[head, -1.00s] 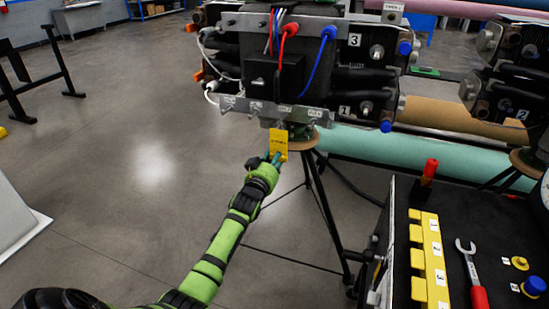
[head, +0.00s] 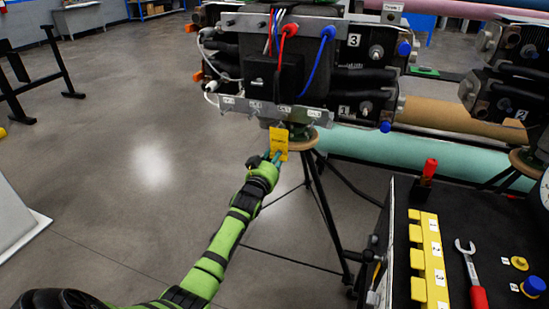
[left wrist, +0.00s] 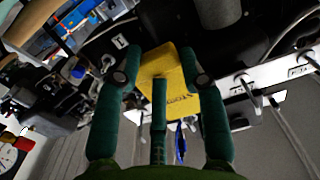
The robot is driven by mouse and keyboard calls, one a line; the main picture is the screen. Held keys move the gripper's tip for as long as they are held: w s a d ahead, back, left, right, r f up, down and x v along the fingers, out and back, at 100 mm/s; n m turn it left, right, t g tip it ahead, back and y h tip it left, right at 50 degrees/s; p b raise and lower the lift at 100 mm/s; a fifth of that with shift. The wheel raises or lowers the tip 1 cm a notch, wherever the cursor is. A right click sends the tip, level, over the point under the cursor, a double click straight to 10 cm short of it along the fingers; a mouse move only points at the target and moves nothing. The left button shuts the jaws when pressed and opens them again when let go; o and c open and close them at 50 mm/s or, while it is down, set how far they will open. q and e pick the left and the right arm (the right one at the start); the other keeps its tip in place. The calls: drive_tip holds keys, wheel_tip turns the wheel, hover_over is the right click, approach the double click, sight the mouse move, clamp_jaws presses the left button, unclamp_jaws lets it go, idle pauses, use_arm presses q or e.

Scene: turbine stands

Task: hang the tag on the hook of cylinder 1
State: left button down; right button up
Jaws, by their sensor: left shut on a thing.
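A yellow tag (head: 279,145) is held upright just below the metal hook plate (head: 262,109) of the turbine stand. My left gripper (head: 268,164) is shut on the tag's lower part, and the tag also shows between its green fingers in the left wrist view (left wrist: 168,75). In the head view the tag's top edge is close under the plate; I cannot tell whether it touches a hook. Labels on the plate are too small to read surely. In the wrist view, hooks (left wrist: 252,92) hang from the plate right of the tag. My right gripper is not in view.
The black turbine block (head: 290,65) with red and blue cables stands above the plate. A tripod leg (head: 325,215) is right of my left arm.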

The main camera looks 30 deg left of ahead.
use_arm(q)
drive_tip(key=shift+w, duration=0.1)
drive_tip(key=shift+c, duration=2.4)
unclamp_jaws()
drive_tip(key=shift+o, duration=0.7)
drive_tip(key=p+v, duration=0.6)
drive_tip(key=v, duration=0.1)
